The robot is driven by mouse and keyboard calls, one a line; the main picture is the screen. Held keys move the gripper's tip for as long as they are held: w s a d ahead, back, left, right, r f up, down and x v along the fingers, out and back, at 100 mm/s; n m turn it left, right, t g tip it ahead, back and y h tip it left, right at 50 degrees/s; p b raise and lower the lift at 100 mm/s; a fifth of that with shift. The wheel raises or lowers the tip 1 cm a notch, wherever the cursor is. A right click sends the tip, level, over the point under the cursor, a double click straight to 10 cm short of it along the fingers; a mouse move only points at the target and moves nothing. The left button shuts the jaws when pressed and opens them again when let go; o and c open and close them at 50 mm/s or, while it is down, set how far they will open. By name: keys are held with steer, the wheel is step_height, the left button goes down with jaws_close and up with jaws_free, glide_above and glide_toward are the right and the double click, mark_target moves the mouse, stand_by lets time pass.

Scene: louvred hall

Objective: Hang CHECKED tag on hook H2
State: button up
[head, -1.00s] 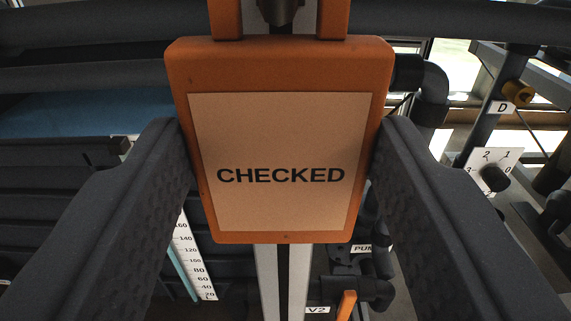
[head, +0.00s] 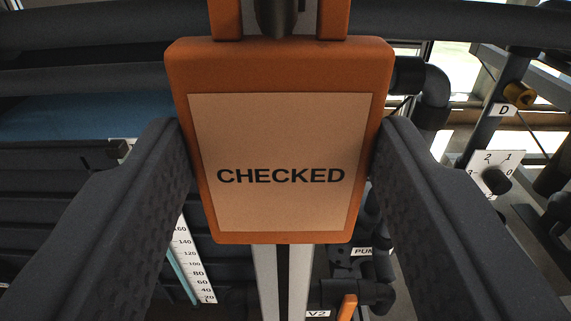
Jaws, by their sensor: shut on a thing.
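The CHECKED tag (head: 279,210) is an orange plate with a tan label and black lettering, upright in the middle of the head view. My gripper (head: 279,150) is shut on it, with one dark finger pressed against each side edge. Two orange strips of the tag rise at its top and run out of the frame. A dark rounded peg (head: 279,16) shows between these strips; I cannot tell whether the tag's loop is around it. No H2 label is visible.
Dark horizontal pipes (head: 480,22) cross the top. A grey post (head: 283,285) stands behind the tag. A white scale (head: 192,262) is at lower left, an orange lever (head: 347,307) near a V2 label (head: 318,314) below, and a numbered dial (head: 492,172) at right.

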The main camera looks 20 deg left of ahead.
steer(key=shift+f, duration=0.7)
stand_by(0.5)
steer(key=o, duration=1)
steer(key=shift+v, duration=3.65)
steer(key=p+v, duration=0.2)
steer(key=v, duration=1.1)
steer(key=shift+s, duration=0.4)
